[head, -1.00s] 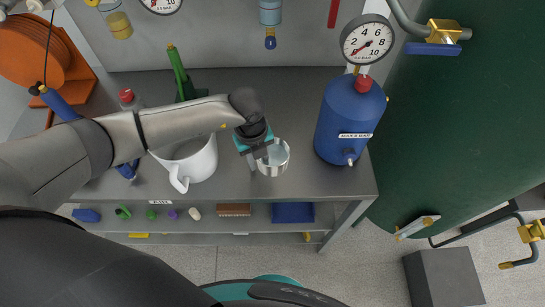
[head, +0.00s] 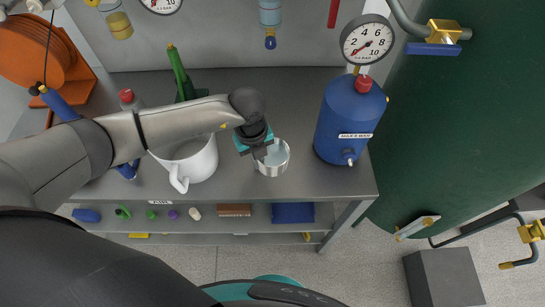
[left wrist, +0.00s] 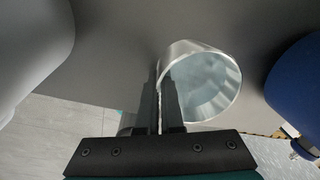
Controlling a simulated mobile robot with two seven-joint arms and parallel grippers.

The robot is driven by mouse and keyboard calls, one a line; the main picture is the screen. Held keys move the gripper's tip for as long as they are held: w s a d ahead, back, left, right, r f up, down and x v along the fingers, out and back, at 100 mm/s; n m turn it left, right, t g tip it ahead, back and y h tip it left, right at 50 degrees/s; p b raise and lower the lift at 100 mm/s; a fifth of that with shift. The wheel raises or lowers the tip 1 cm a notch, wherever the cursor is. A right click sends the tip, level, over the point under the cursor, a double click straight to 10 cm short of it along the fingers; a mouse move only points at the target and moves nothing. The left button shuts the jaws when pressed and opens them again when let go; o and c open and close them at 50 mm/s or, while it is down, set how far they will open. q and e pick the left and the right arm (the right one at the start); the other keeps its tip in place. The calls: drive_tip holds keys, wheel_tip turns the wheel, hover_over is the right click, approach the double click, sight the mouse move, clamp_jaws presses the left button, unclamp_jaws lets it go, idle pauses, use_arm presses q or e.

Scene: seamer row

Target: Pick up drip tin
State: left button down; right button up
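The drip tin (head: 274,161) is a small, round, shiny metal cup with an open top. It stands on the grey bench right of the white jug. My left gripper (head: 260,152) is at the tin's left rim. In the left wrist view the tin (left wrist: 208,88) is right of the dark fingers (left wrist: 160,95). The fingers are close together, with a thin bright strip of the tin's wall between them. The tin looks to be still on the bench; any small gap under it is hidden. My right gripper is not in view.
A white jug (head: 190,162) stands close left of the tin, under my left forearm. A blue tank (head: 346,125) with a gauge (head: 367,42) stands to the right. Bare bench top (head: 300,185) lies in front of the tin. A lower shelf holds small items and a blue bin (head: 293,213).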

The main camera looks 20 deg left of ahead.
use_arm(q)
drive_tip(key=shift+r, duration=0.2)
idle(0.7)
drive_tip(key=shift+r, duration=1.05)
wheel_tip(320, 180, up, 17)
drive_tip(key=p, duration=0.2)
drive_tip(key=shift+r, duration=0.2)
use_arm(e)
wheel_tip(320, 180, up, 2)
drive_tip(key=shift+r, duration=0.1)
